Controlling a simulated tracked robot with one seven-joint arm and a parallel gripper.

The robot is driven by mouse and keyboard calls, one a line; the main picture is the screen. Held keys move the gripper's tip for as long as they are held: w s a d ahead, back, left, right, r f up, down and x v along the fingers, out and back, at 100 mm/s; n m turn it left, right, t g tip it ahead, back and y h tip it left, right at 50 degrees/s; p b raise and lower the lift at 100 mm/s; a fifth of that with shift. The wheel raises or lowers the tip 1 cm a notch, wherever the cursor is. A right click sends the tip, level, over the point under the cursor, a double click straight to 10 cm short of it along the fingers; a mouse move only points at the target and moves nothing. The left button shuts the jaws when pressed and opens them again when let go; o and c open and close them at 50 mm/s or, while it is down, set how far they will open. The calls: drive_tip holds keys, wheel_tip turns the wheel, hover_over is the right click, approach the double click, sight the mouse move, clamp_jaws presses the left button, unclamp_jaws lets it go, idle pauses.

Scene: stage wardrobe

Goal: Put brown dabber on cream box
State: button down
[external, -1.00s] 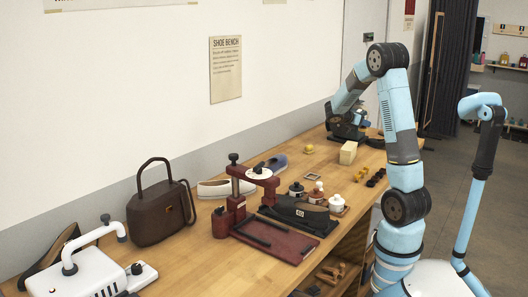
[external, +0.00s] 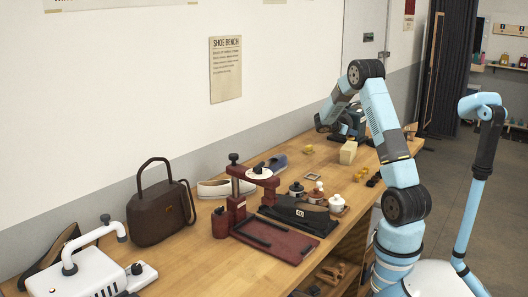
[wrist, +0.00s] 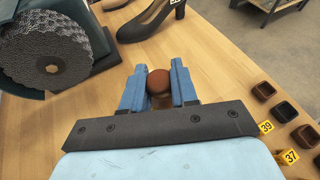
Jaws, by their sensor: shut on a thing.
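My gripper (wrist: 159,72) is shut on the brown dabber (wrist: 158,82), whose round brown top shows between the two blue fingers in the wrist view. Its lower part is partly hidden by the fingers and the gripper body. In the external view my arm's end is over the far end of the bench, behind the cream box; the fingers and dabber cannot be made out there. The cream box (external: 348,152) is a pale block on the bench top, near the far end. It does not show in the wrist view.
A machine with a round brush (wrist: 45,50) stands close to my gripper at the left, with a dark heeled shoe (wrist: 150,20) ahead. Small dark cups (wrist: 287,110) and yellow number tags line the right edge. A red press (external: 240,200) stands nearer along the bench.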

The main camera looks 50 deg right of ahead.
sight(359, 137)
drive_tip(key=shift+w+d+f, duration=0.15)
drive_tip(key=shift+f, duration=1.65)
drive_tip(key=c, duration=0.9)
unclamp_jaws()
drive_tip(key=shift+o, duration=0.2)
